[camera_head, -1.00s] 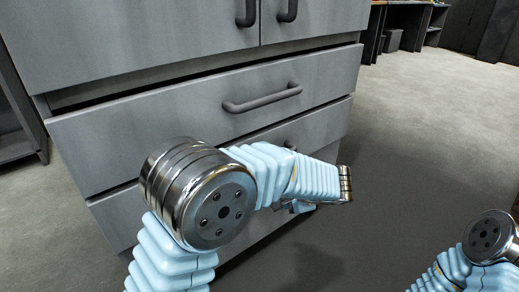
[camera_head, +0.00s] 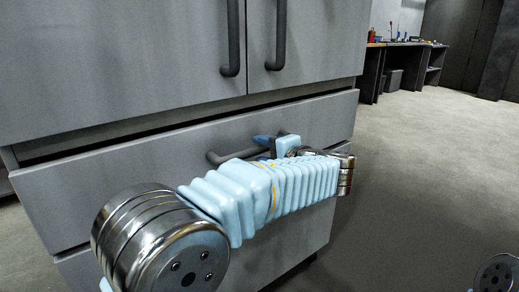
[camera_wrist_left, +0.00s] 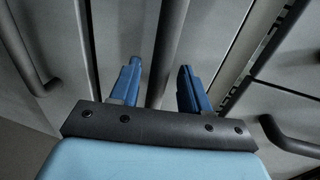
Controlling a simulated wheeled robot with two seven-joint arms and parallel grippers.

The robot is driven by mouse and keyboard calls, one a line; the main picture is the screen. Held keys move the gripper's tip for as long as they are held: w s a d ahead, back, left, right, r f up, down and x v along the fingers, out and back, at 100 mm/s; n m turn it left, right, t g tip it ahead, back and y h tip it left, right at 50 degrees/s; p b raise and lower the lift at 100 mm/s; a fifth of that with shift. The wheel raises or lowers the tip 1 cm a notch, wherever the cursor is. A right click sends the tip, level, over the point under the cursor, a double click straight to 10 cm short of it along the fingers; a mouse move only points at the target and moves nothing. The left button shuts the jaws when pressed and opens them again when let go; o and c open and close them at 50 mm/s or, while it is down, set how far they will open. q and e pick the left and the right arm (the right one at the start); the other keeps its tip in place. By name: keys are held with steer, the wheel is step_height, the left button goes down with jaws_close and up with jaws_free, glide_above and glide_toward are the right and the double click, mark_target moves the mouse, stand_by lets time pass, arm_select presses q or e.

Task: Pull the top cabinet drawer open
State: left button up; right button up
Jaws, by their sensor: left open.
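The grey cabinet's top drawer (camera_head: 110,185) is the wide front below the two doors. Its dark horizontal bar handle (camera_head: 222,157) is partly hidden behind my left gripper and forearm in the head view. My left gripper (camera_head: 270,141) is at that handle, its blue fingers small and partly covered. In the left wrist view my left gripper (camera_wrist_left: 158,88) is open, with a blue finger on each side of the dark handle bar (camera_wrist_left: 172,40). I cannot tell whether either finger touches it. My right gripper is out of view.
Two cabinet doors (camera_head: 110,60) with vertical dark handles (camera_head: 281,35) stand just above the drawer, with a dark gap between. Another drawer front (camera_head: 75,268) lies below. Open grey floor (camera_head: 430,170) is at the right, with a workbench (camera_head: 385,44) farther back.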

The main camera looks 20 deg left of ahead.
arm_select(q)
steer(key=shift+x, duration=1.05)
steer(key=shift+c, duration=0.3)
jaws_close()
